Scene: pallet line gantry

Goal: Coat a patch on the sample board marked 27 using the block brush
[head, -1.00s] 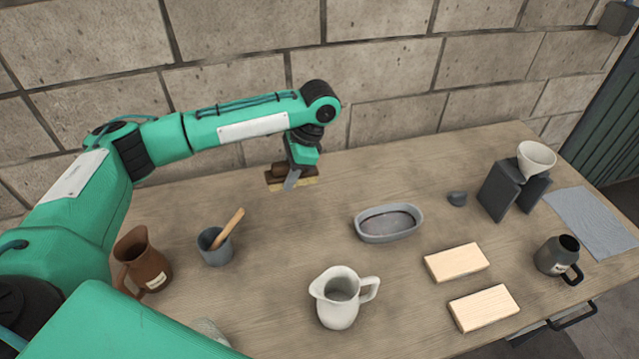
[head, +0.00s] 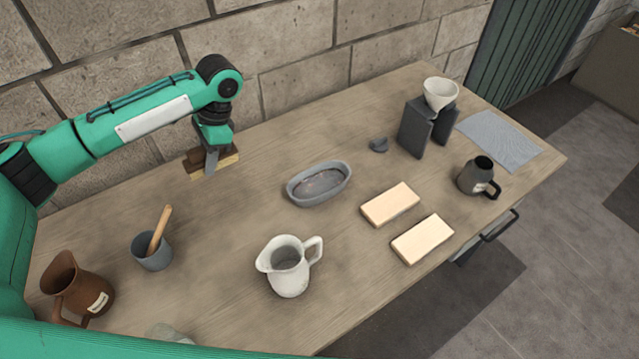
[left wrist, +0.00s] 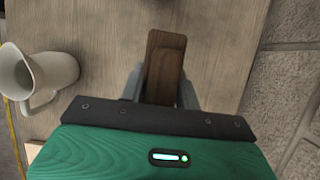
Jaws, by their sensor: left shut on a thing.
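The block brush (head: 196,156) has a dark brown wooden block and a pale tan lower edge. It is near the back of the table by the wall. My left gripper (head: 211,166) is shut on it from above; in the left wrist view the brown block (left wrist: 166,62) sits between the two grey fingers. I cannot tell if the brush touches the table. Two pale sample boards, one farther (head: 390,204) and one nearer (head: 422,240), lie right of centre; no number is readable. A grey oval dish (head: 291,190) holds something dark. My right gripper is out of view.
A white pitcher (head: 287,270), a grey cup with wooden handle (head: 152,254) and a brown jug (head: 75,290) stand along the front left. A dark mug (head: 477,178), a funnel on a dark stand (head: 414,130) and a grey mat (head: 500,140) are at right.

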